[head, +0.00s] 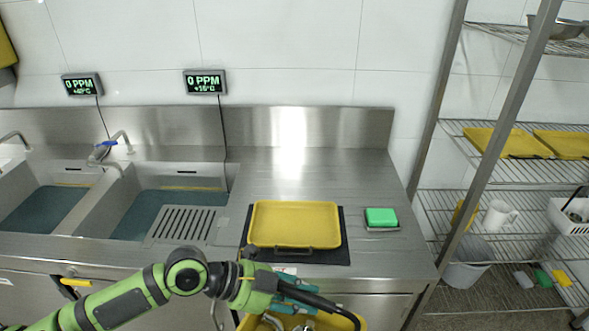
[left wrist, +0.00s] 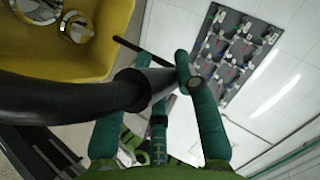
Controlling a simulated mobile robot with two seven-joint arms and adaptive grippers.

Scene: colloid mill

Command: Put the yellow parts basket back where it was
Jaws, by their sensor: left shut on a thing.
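The yellow parts basket (head: 249,323) shows at the bottom edge of the head view, in front of the counter and partly cut off. Metal parts lie in it. It also shows at the upper left of the left wrist view (left wrist: 108,62), with metal parts inside. My left gripper (head: 295,287), with teal fingers, is shut on the basket's thick black handle (left wrist: 75,92). In the left wrist view the fingers of my left gripper (left wrist: 165,75) stand on either side of the handle. The basket's underside is hidden. My right gripper is not in view.
A yellow tray (head: 295,222) lies on a black mat (head: 343,250) on the steel counter (head: 300,170). A green sponge (head: 381,216) sits to its right. Sinks (head: 165,205) are at the left. A wire shelf rack (head: 470,205) stands at the right. The counter behind the tray is clear.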

